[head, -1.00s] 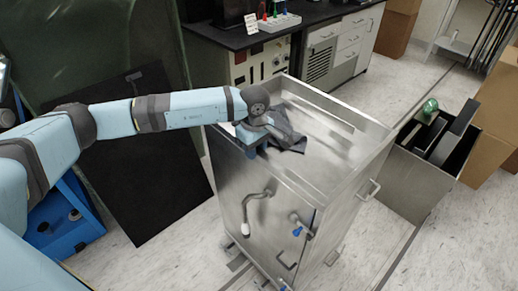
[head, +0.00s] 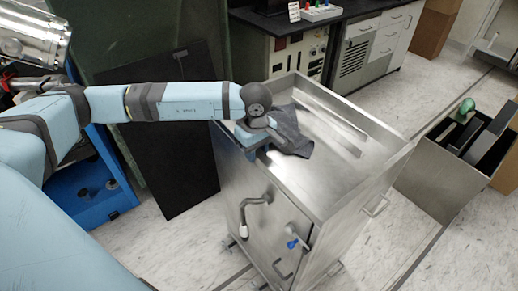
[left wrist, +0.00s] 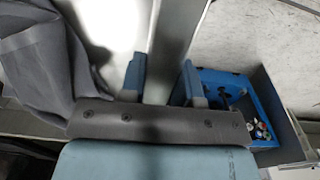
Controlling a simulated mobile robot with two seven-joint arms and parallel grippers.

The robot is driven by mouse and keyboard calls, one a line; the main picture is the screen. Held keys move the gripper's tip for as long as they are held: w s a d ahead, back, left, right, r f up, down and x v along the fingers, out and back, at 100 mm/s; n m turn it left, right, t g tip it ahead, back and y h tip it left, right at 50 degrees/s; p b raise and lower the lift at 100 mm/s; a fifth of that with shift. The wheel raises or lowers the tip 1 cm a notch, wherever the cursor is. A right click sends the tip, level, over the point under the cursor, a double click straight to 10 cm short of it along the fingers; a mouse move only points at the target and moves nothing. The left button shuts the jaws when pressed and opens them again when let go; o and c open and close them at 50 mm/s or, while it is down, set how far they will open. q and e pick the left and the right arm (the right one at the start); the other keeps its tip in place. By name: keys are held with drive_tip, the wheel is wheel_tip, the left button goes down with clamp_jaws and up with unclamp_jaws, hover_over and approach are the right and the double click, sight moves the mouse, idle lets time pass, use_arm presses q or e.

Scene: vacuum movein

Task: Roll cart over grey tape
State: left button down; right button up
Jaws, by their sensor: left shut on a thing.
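The cart (head: 330,222) is a tall stainless steel box with a shallow rimmed top, a door, handles and casters, standing upright on the floor. My left gripper (head: 254,152) reaches in from the left and is shut on the cart's left top rim. In the left wrist view, the two blue fingers (left wrist: 163,82) stand on either side of the metal rim (left wrist: 168,45). A narrow grey line (head: 428,247), which looks like the tape, runs along the floor right of the cart. The floor under the cart is partly hidden. My right gripper is not in view.
A dark grey cloth (head: 290,135) lies on the cart top beside my gripper. A metal bin (head: 432,180) stands to the right. A black panel (head: 165,165) and a blue bin (head: 95,190) are at left. A lab bench (head: 270,17) stands behind. Floor at lower right is clear.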

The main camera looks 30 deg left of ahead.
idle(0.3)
use_arm(q)
drive_tip(key=c, duration=0.8)
unclamp_jaws()
drive_tip(key=shift+c, duration=0.2)
drive_tip(key=shift+r, duration=0.1)
wheel_tip(320, 180, up, 14)
drive_tip(key=shift+f, duration=0.2)
